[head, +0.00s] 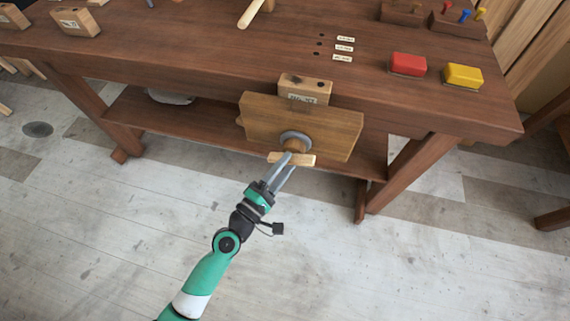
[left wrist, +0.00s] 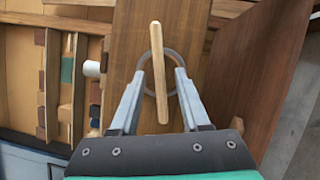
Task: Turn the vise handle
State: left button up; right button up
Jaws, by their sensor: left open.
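The vise (head: 338,130) is a wide wooden jaw on the front of the workbench, with a round grey collar (head: 296,137). Its handle (head: 304,160) is a light wooden bar lying nearly level in the head view. In the left wrist view the handle (left wrist: 158,75) runs lengthwise between the fingers, in front of the grey ring. My left gripper (head: 284,165) is open, its fingertips at the handle, one on each side of it in the left wrist view (left wrist: 158,78). Contact cannot be told. My right gripper is not in view.
The workbench top (head: 210,45) holds a red block (head: 408,64), a yellow block (head: 463,76) and a labelled wooden block (head: 305,88) just above the vise. A lower shelf (head: 215,125) runs behind the vise. The floor in front is clear.

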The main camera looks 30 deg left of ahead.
pick_arm(q)
grip_shut()
jog(key=r+m+g+p, duration=0.1)
jog(key=m+p, duration=0.1)
jog(key=p, duration=0.1)
jog(key=shift+p, duration=0.3)
jog(key=shift+f+m, duration=0.4)
jog(key=shift+m, duration=0.1)
grip_release()
